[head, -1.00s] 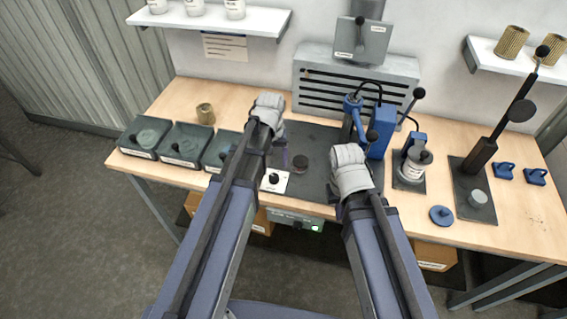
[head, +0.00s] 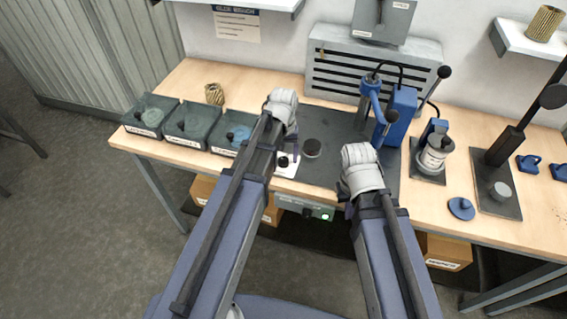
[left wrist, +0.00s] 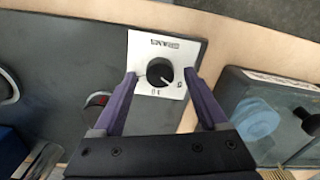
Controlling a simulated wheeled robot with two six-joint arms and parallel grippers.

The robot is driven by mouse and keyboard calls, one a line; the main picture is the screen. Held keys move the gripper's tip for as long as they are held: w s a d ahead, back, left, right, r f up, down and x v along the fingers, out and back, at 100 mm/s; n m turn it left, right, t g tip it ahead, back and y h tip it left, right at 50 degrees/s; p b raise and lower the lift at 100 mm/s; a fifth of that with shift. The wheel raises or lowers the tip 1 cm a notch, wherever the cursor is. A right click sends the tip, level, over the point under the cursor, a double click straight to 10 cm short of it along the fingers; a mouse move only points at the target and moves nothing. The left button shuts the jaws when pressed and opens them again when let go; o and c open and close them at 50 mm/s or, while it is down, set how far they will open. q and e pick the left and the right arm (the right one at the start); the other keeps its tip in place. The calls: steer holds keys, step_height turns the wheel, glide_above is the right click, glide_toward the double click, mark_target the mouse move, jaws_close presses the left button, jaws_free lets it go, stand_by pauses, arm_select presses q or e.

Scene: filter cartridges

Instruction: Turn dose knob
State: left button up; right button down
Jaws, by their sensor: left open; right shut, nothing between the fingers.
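The dose knob (left wrist: 160,72) is a round black knob on a white marked plate (left wrist: 147,47) in the left wrist view. In the head view the knob (head: 284,161) sits at the front edge of the dark bench mat, partly screened by my left arm. My left gripper (left wrist: 160,77) is open, with one purple finger on each side of the knob. A gap shows between the knob and each finger; their height above the plate is hard to tell. My right gripper (head: 343,187) is shut and empty over the mat's right part, its fingers mostly hidden by the wrist.
Dark bins (head: 189,128) stand left of the plate; one bin (left wrist: 285,120) is close to my left gripper. A dark round piece (head: 312,147) sits on the mat. A blue press (head: 398,115) stands behind my right gripper.

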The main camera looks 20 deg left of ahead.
arm_select(q)
steer(key=shift+f, duration=0.4)
jaws_close()
stand_by(0.4)
